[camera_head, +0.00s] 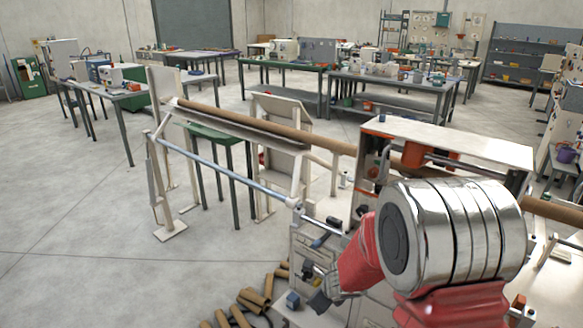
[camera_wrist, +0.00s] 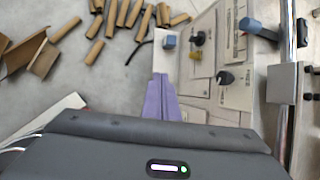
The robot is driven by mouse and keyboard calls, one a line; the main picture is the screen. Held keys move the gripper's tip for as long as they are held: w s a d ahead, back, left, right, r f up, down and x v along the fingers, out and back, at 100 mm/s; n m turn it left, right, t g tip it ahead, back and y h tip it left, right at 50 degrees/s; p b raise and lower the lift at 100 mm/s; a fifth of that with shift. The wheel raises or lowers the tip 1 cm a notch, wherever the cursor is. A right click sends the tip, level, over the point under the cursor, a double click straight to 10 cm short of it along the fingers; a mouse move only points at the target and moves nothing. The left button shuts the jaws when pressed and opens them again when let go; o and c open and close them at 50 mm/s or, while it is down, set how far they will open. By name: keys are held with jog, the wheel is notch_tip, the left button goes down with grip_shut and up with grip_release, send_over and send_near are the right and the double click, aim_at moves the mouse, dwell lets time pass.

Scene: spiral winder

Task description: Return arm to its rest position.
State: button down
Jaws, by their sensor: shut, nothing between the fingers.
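My arm, with red links and a large polished silver joint, fills the lower right of the head view. My gripper (camera_head: 320,300) points down and left beside the winder's front panel. In the wrist view my gripper (camera_wrist: 160,82) shows as purple fingers closed together with nothing between them. The spiral winder's cream machine body (camera_head: 450,142) stands behind and around the arm. A long brown cardboard tube (camera_head: 260,124) runs through it and along a trough to the left.
Loose cut tubes (camera_wrist: 130,14) lie on the floor below the gripper. The winder's control panel with knobs (camera_wrist: 215,70) is close at the right of the wrist view. A metal rail (camera_head: 215,165) extends left. Workbenches (camera_head: 390,85) stand behind; the left floor is open.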

jog(key=s+a+r+n+g+y, duration=0.2)
jog(key=s+a+r+n, duration=0.2)
jog(key=s+r+n, duration=1.05)
jog(key=s+d+r+n+t+h, duration=0.1)
jog(key=s+d+r+n+h, duration=0.3)
jog(key=s+d+r+n, duration=0.7)
jog(key=s+d+r, duration=0.1)
jog(key=s, duration=0.2)
jog(key=shift+s+r+t, duration=0.2)
jog(key=shift+r+t, duration=0.15)
jog(key=shift+t, duration=0.05)
jog(key=shift+n, duration=0.25)
dwell(1.2)
